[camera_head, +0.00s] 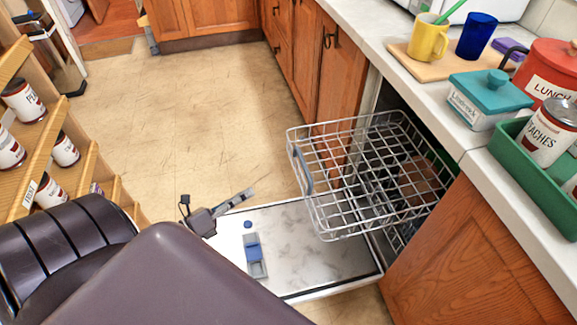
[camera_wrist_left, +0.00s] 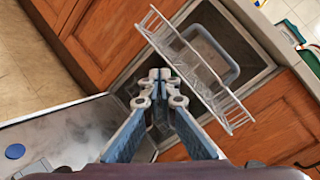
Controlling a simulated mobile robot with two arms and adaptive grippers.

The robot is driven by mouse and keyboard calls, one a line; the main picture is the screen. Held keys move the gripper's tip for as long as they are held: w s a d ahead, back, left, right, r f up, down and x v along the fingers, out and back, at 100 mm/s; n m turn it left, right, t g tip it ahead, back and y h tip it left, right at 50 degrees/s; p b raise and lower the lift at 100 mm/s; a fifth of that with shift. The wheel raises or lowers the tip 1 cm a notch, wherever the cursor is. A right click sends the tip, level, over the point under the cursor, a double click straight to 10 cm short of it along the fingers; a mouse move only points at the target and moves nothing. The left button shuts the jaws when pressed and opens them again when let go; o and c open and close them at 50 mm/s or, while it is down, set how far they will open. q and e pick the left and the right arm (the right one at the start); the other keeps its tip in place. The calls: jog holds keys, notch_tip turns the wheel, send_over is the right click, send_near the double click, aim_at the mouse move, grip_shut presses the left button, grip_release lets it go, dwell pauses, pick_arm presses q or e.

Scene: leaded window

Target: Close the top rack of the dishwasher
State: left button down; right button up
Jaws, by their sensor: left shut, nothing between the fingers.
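The top rack (camera_head: 365,170) is a white wire basket, pulled well out of the dishwasher over the lowered door (camera_head: 310,250). In the left wrist view the rack (camera_wrist_left: 205,75) shows tilted beyond and to the right of the fingertips. My left gripper (camera_head: 246,194) is left of the rack's front, above the door's far edge, with a gap to the rack in the head view. Its fingers (camera_wrist_left: 160,75) are shut with nothing between them. Whether they touch the rack cannot be told from the wrist view. My right gripper is not in view.
The door, with its detergent cup (camera_head: 255,258), lies open across the floor. Wooden cabinets (camera_head: 480,260) flank the dishwasher. The counter holds a yellow mug (camera_head: 428,40), a teal box (camera_head: 490,95) and a green tray (camera_head: 530,170). A jar shelf (camera_head: 45,150) stands left. Floor (camera_head: 180,110) beyond is clear.

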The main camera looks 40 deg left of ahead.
pick_arm(q)
notch_tip(320, 180, up, 6)
jog(key=s+d+m+g+h+b, duration=0.1)
jog(key=s+d+m+h+b, duration=0.15)
jog(key=m+h+b, duration=0.7)
jog(key=w+d+r+m+y+p, duration=0.1)
jog(key=w+d+r+m+p, duration=0.2)
jog(key=w+d+p, duration=0.3)
jog(key=w+d+m, duration=0.1)
jog(key=w+d, duration=0.2)
jog(key=w, duration=0.1)
jog(key=shift+m+g, duration=0.35)
jog(key=shift+g, duration=0.05)
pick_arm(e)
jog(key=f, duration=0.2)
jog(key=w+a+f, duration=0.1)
pick_arm(q)
jog(key=shift+w+d+r+y, duration=0.1)
jog(key=shift+w+y, duration=0.1)
jog(key=shift+y, duration=0.05)
